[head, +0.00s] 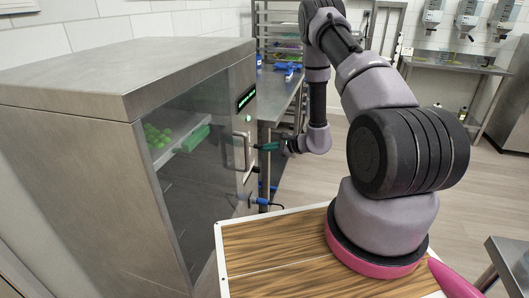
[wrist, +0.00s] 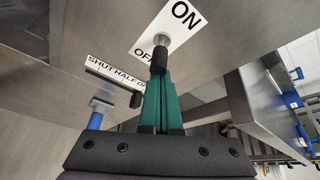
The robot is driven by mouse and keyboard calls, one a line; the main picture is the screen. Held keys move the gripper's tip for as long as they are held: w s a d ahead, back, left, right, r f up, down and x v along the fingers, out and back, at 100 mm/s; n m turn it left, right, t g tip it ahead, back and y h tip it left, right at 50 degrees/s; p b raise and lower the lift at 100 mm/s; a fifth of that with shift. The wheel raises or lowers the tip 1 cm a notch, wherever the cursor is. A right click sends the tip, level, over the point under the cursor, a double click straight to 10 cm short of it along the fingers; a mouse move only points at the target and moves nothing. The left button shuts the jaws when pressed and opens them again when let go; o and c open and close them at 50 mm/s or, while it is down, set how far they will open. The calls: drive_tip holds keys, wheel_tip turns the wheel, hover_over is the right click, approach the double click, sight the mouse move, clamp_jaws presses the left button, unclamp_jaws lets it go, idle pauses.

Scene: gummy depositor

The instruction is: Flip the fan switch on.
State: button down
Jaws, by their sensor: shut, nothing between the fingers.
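The fan switch (wrist: 162,43) shows in the wrist view as a silver collar with a dark lever on a white ON/OFF label (wrist: 183,17). The lever points down the picture, towards my fingers and away from the word ON. My gripper (wrist: 160,76) has its green fingers shut together with nothing between them. Their tips are right at the lever's dark end; I cannot tell whether they touch it. In the head view my gripper (head: 260,147) is at the right front edge of the steel cabinet (head: 75,190), by its handle (head: 241,152). The switch cannot be made out there.
A SHUT/HALF/OPEN label (wrist: 115,72) and a blue-handled valve (wrist: 101,104) are left of my fingers. A steel table (wrist: 262,100) stands to the right. The cabinet has a small display (head: 246,98) and green gummies (head: 156,136) behind glass.

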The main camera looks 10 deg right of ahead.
drive_tip(key=shift+r+g+h, duration=0.5)
drive_tip(key=shift+g+h, duration=0.2)
drive_tip(key=shift+r, duration=0.2)
drive_tip(key=shift+r, duration=0.6)
